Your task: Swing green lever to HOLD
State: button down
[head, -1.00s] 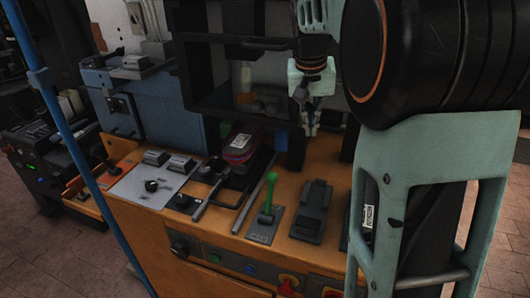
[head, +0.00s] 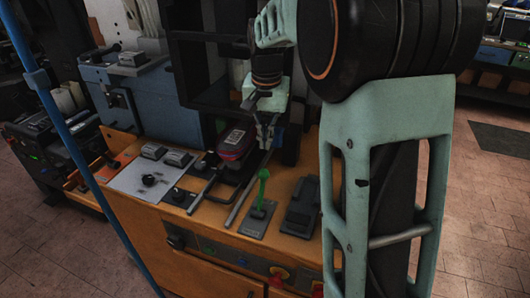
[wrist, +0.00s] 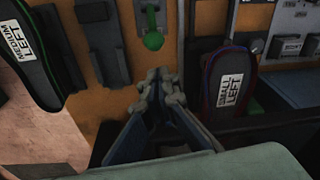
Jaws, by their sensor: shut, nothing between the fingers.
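The green lever (head: 262,187) stands on a small grey plate (head: 254,222) near the front of the orange bench, leaning slightly away from the front edge. Its round green knob (wrist: 153,41) shows in the wrist view, just beyond my fingertips. My gripper (head: 267,143) is above the bench, behind the lever and apart from it. In the wrist view my gripper (wrist: 160,82) has its fingers together with nothing between them. No HOLD mark can be read.
A black dock (head: 301,207) stands right of the lever. A dark rod (head: 247,195) and a red-rimmed dark pad (head: 236,143) lie to its left. The press frame (head: 205,75) rises behind.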

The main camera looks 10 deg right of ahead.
notch_tip(320, 180, down, 9)
jog(key=w, duration=0.1)
jog(key=shift+w, duration=0.15)
